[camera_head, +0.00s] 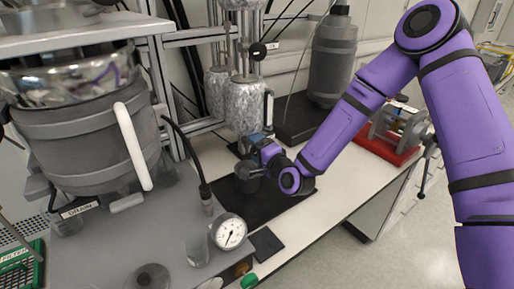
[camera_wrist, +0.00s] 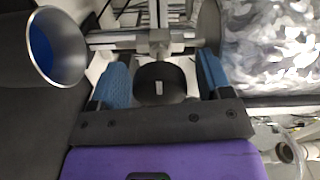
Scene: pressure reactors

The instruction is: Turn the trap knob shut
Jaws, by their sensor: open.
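A black round knob (camera_wrist: 160,84) with a small white mark sits on a metal pipe fitting (camera_wrist: 155,42) in the wrist view. I take it to be the trap knob, though no label on it can be read. My gripper (camera_wrist: 163,72) is open, with one blue finger on each side of the knob. Gaps show between fingers and knob, and I cannot tell whether either touches. In the head view my gripper (camera_head: 256,145) is low beside the foil-wrapped column (camera_head: 248,108). The knob cannot be made out there.
A metal cup (camera_wrist: 65,70) with a blue inside is left of my fingers in the wrist view. In the head view, a pressure gauge (camera_head: 229,232) and grey vessel (camera_head: 85,140) stand left. A grey bottle (camera_head: 333,55) stands behind. Bare white bench (camera_head: 300,222) lies in front.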

